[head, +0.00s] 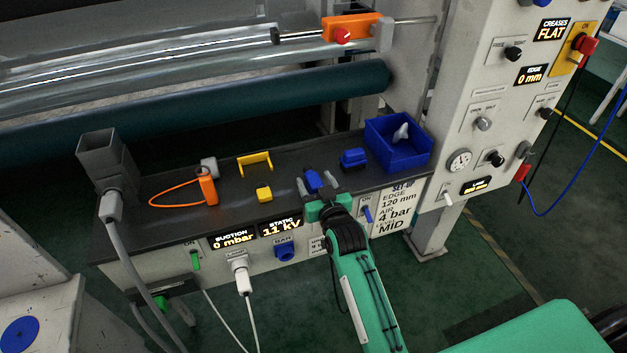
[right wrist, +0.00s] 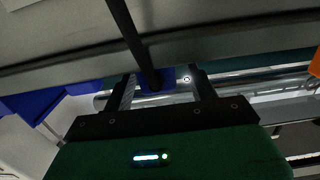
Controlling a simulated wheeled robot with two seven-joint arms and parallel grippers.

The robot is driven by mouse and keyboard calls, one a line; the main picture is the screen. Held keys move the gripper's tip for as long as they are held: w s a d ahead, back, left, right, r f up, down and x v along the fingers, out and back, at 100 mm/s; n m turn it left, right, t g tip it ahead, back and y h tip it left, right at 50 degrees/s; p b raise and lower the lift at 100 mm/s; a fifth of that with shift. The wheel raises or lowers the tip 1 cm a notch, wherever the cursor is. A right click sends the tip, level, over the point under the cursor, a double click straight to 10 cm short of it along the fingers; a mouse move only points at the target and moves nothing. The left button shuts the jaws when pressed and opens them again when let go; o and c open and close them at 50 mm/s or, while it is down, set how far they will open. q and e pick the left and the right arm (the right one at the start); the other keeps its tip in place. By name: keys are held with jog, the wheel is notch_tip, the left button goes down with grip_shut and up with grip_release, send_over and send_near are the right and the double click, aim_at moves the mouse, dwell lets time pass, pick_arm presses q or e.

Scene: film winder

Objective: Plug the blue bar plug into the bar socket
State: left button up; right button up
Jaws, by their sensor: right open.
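My right gripper (head: 318,183) is open at the front edge of the dark shelf. A small blue piece (head: 313,179), which looks like the blue bar plug, sits between its fingers. In the right wrist view the blue piece (right wrist: 155,79) shows between the open fingers (right wrist: 165,88), with a dark rod or cable running up from it. I cannot tell whether the fingers touch it. The blue bar socket (head: 284,251) is on the front panel below the shelf, under the BAR label, lower left of the gripper. My left gripper is not in view.
The dark shelf (head: 225,220) holds a blue block (head: 353,158), a blue bin (head: 408,150) with a white piece, yellow parts (head: 264,194), and an orange looped tool (head: 208,190). A white plug with cables (head: 242,278) hangs left of the socket. A blue lever (head: 367,213) is right of the gripper.

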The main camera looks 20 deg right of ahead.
aim_at(312, 175)
jog(key=shift+w+f, duration=0.15)
jog(key=shift+w, duration=1.2)
jog(key=shift+c, duration=0.2)
jog(key=c, duration=1.1)
jog(key=shift+o, duration=0.2)
notch_tip(312, 175, up, 20)
